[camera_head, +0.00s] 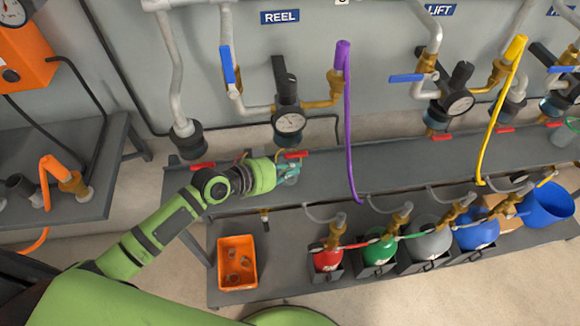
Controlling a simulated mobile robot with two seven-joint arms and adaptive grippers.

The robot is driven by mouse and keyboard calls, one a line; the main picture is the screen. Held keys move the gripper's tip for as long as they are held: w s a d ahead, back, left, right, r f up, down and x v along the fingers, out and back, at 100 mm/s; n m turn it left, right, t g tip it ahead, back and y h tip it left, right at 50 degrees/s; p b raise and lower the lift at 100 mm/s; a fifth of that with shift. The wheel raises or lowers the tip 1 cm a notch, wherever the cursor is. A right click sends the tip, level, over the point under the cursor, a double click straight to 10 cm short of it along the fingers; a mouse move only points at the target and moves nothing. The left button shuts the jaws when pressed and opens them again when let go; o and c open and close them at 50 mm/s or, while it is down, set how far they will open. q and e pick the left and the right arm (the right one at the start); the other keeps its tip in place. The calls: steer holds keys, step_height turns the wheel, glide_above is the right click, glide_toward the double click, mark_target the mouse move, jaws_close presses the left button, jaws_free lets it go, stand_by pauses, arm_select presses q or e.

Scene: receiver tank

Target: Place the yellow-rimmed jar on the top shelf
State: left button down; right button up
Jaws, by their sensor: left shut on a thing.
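My left gripper (285,170) is over the upper grey shelf (400,162), below the left gauge. It is shut on a small clear glass jar (292,181), which is partly hidden by the fingers. The colour of its rim cannot be made out. I cannot tell whether the jar touches the shelf. Another clear container (565,137) with a yellow-green rim stands at the right end of the shelf, cut by the picture edge. My right gripper is not in view.
An orange bin (237,263) with clear round jars sits on the lower shelf. Beside it stand several small tanks, including red (327,260) and green (379,251), and a blue bucket (546,204). Purple (348,130) and yellow (497,110) hoses hang before the shelf.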

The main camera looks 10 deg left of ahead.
arm_select(q)
steer(key=shift+w+a+f, duration=0.15)
steer(key=shift+w+a, duration=0.05)
steer(key=shift+w, duration=0.2)
steer(key=shift+f, duration=0.15)
steer(key=shift+f, duration=0.25)
steer(key=c, duration=1.4)
jaws_free()
steer(key=shift+r, duration=0.1)
